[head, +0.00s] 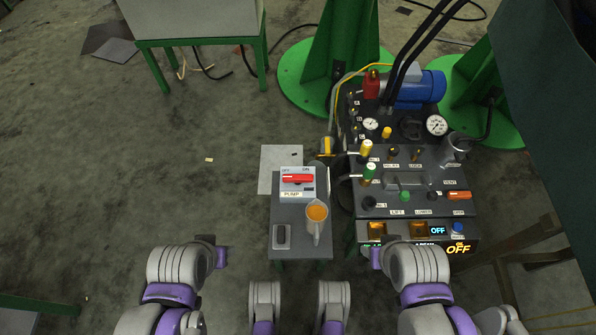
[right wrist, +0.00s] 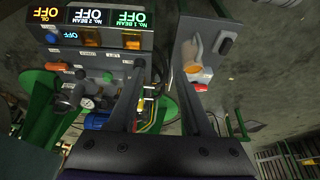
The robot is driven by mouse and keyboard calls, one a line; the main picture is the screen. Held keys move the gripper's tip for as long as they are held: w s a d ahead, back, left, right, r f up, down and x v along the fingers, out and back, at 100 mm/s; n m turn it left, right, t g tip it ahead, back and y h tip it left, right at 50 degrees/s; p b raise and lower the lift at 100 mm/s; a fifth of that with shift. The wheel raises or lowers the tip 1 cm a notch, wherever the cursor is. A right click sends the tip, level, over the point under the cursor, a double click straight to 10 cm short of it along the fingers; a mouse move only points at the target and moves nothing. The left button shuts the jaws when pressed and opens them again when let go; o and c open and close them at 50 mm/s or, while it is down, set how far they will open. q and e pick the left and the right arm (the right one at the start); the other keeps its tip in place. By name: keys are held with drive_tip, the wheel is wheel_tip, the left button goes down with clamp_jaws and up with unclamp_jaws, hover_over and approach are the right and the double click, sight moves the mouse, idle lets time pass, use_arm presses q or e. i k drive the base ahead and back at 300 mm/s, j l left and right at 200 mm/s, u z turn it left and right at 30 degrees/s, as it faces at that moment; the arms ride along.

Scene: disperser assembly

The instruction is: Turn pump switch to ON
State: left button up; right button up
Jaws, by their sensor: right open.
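The pump switch (head: 297,179) is a red horizontal handle on a white box with OFF and ON marks and a PUMP label. It sits at the far end of a small grey stand (head: 286,218). In the right wrist view, its red handle (right wrist: 200,87) shows just right of the fingers, with the picture upside down. My left gripper (head: 220,257) is left of the stand, apart from the switch; its finger gap is not clear. My right gripper (head: 376,257) is at the front of the control panel, right of the stand. In the right wrist view its fingers (right wrist: 160,80) are apart and empty.
A beaker of orange liquid (head: 317,214) and a dark block (head: 282,236) stand on the stand, nearer than the switch. The control panel (head: 415,205), with knobs, gauges and lit OFF displays, is close on the right.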

sight(297, 180)
drive_tip(key=j, duration=0.65)
drive_tip(key=i+j+u, duration=0.1)
drive_tip(key=j, duration=0.35)
drive_tip(key=i+j+u, duration=0.1)
drive_tip(key=i+j, duration=0.25)
